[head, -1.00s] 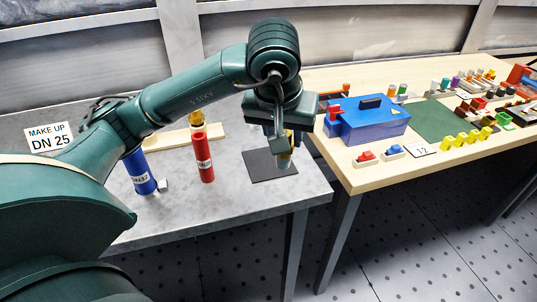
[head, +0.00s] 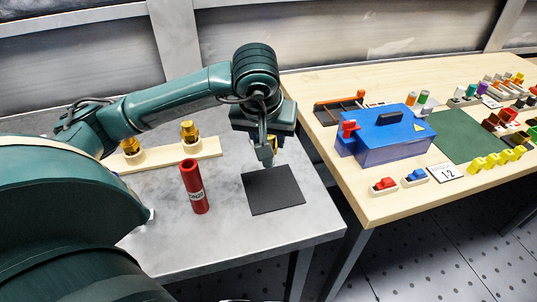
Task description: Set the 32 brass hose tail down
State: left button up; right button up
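My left gripper (head: 267,155) points down just behind the far edge of the black mat (head: 273,190). A yellow brass hose tail (head: 274,143) shows at its fingers, mostly hidden by the near finger. The gripper looks shut on it, a little above the grey table. No size mark can be read on it. Two other brass pieces, one on the left (head: 130,146) and one on the right (head: 189,131), stand upright in the pale wooden rack (head: 208,148) on the left. My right gripper is not in view.
A red hose (head: 194,187) marked DN25 stands upright left of the mat. The mat is empty. A wooden table (head: 398,203) on the right holds a blue toolbox (head: 385,140), a green mat (head: 458,137) and several small coloured parts. A gap separates the tables.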

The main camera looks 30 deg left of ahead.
pick_arm(q)
notch_tip(320, 180, down, 4)
jog(key=shift+f, duration=0.15)
jog(key=shift+f, duration=0.15)
jog(key=o, duration=1.1)
jog(key=shift+c, duration=0.2)
jog(key=shift+r, duration=0.3)
jog(key=v, duration=1.1)
jog(key=shift+r, duration=0.25)
